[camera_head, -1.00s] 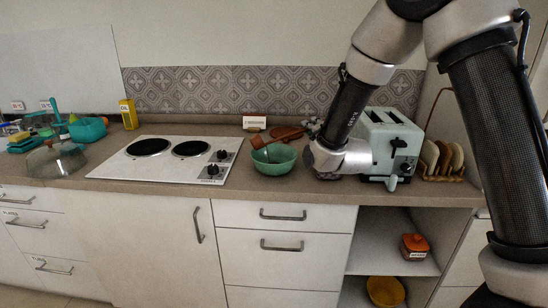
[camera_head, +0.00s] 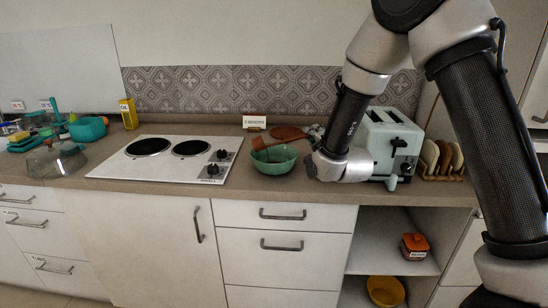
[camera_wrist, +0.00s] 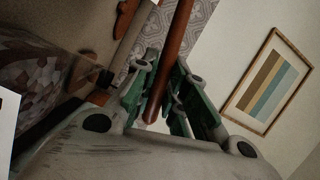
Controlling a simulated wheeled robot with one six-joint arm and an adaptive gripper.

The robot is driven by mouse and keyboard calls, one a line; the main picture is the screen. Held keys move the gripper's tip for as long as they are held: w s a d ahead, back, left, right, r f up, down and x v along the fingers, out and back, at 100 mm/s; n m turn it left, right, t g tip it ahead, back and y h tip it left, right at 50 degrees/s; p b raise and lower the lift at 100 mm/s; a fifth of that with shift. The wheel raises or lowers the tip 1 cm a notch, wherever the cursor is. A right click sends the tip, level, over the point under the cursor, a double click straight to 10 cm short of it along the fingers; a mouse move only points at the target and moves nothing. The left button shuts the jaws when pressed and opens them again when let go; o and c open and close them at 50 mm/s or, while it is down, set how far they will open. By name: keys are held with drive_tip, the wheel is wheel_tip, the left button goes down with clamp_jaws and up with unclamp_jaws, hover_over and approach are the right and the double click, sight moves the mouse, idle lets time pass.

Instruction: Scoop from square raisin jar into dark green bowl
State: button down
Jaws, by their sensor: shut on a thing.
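The dark green bowl (camera_head: 275,162) stands on the counter right of the cooktop. My gripper (camera_head: 312,137) is right of the bowl and shut on the handle of a wooden scoop. The scoop (camera_head: 258,143) has its head over the bowl's left part, and a thin streak shows below it inside the bowl. Whether the scoop holds raisins cannot be told. In the wrist view the scoop's handle (camera_wrist: 176,55) runs between the fingers. A mottled brown surface (camera_wrist: 40,78), perhaps the raisin jar, shows at the left there. The jar is not clearly visible in the head view.
A pale green toaster (camera_head: 388,145) stands right of my gripper, with a plate rack (camera_head: 442,160) beyond it. A brown rounded object (camera_head: 287,132) lies behind the bowl, near a small white sign (camera_head: 254,122). The cooktop (camera_head: 170,158) is clear.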

drive_tip(key=shift+w+d+f+m, duration=0.15)
drive_tip(key=shift+d+f+m, duration=0.05)
drive_tip(key=shift+d+m, duration=0.25)
drive_tip(key=shift+w+d+f+m, duration=0.15)
drive_tip(key=shift+d+m, duration=0.2)
drive_tip(key=shift+d, duration=0.15)
drive_tip(key=shift+d+r+m, duration=0.1)
drive_tip(key=shift+r+m, duration=0.2)
drive_tip(key=shift+m, duration=0.5)
idle(0.9)
drive_tip(key=shift+a+r+m+y+p, duration=0.2)
drive_tip(key=shift+r+m, duration=0.15)
drive_tip(key=shift+m, duration=0.5)
drive_tip(key=shift+a+r+m+y+p, duration=0.1)
drive_tip(key=shift+r+m+p, duration=0.15)
drive_tip(key=shift+m, duration=0.6)
idle(1.1)
drive_tip(key=shift+s+a+f+m, duration=0.15)
drive_tip(key=shift+a+m, duration=0.2)
drive_tip(key=shift+m, duration=0.45)
idle(0.5)
drive_tip(key=shift+s+a+f+m, duration=0.15)
drive_tip(key=shift+a+f+m, duration=0.35)
drive_tip(key=shift+m, duration=0.2)
idle(0.5)
